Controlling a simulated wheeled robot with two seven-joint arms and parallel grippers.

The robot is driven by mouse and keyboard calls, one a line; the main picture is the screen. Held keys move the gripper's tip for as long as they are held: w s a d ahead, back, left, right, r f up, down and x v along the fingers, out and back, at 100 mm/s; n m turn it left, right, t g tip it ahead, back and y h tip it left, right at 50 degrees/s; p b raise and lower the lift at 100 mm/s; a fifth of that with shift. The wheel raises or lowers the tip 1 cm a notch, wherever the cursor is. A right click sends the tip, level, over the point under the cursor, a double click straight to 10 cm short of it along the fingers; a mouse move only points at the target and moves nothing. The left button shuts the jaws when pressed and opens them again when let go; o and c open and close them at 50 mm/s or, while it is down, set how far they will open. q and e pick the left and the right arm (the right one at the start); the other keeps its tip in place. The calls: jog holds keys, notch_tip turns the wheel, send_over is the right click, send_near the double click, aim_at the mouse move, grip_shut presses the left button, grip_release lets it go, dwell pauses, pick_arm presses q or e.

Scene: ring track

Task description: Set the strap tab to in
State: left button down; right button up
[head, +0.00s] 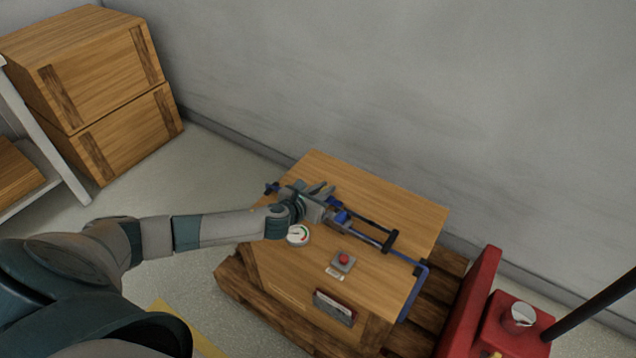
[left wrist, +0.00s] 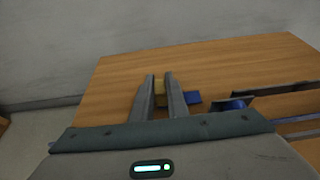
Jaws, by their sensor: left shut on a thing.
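The strap tab (left wrist: 160,87) shows as a small yellowish piece between the fingers of my left gripper (left wrist: 160,92) in the left wrist view. The gripper is shut on it. In the head view my left gripper (head: 322,190) is over the far left part of the wooden crate top (head: 410,213), beside a blue and black strap track (head: 365,228). A blue block (head: 341,216) sits on the track just right of the gripper, and it also shows in the left wrist view (left wrist: 235,104). The fingers partly hide the tab. My right gripper is not in view.
A round gauge (head: 298,235) and a red button on a grey box (head: 343,261) are on the crate top near the track. The crate stands on a wooden pallet (head: 262,317). A red machine (head: 482,305) is at the right. Stacked wooden boxes (head: 95,70) stand at the back left.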

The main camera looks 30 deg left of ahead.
pick_arm(q)
jog(key=shift+s+d+f, duration=0.1)
jog(key=shift+d, duration=0.15)
jog(key=c, duration=1.7)
grip_release()
